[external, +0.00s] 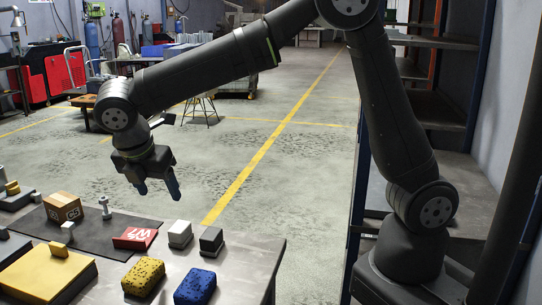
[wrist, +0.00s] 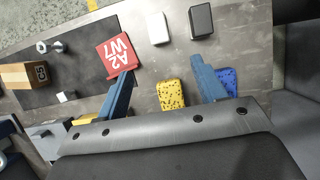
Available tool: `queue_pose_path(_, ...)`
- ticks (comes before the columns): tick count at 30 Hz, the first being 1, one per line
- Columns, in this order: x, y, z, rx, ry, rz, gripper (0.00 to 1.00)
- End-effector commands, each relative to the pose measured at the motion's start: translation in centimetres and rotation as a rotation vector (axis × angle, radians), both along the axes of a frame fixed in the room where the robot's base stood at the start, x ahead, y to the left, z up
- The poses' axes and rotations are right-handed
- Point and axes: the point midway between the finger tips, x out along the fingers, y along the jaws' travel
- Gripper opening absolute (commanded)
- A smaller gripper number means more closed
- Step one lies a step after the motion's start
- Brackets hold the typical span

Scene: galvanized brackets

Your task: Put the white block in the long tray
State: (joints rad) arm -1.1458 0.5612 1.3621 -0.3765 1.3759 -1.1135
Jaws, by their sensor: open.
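A white block (external: 180,233) stands on the metal table, right of the red block; it also shows in the wrist view (wrist: 158,28). A smaller white cube (external: 68,229) sits on a dark flat sheet (external: 102,232), also seen in the wrist view (wrist: 66,96). I cannot tell whether this sheet is the long tray; no other long tray is clear. My gripper (external: 158,190) hangs above the table, apart from the blocks. Its blue fingers are spread and empty in the wrist view (wrist: 161,67), with the white block beyond their tips.

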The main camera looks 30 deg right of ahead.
Motion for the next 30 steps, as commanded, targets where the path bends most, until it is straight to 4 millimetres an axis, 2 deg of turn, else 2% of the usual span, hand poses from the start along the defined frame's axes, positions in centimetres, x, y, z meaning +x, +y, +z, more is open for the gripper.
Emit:
queue_pose_path(12, 2.4, -2.6, -8.2, -0.003, 0.003, -0.006, 0.64)
queue_pose_path(16, 2.9, -3.0, -9.7, -0.001, 0.002, -0.005, 0.64)
queue_pose_path(23, 3.6, -3.5, -11.0, 0.0, 0.003, -0.007, 0.64)
queue_pose_path(30, 5.0, -4.6, -14.0, -0.001, 0.003, -0.007, 0.64)
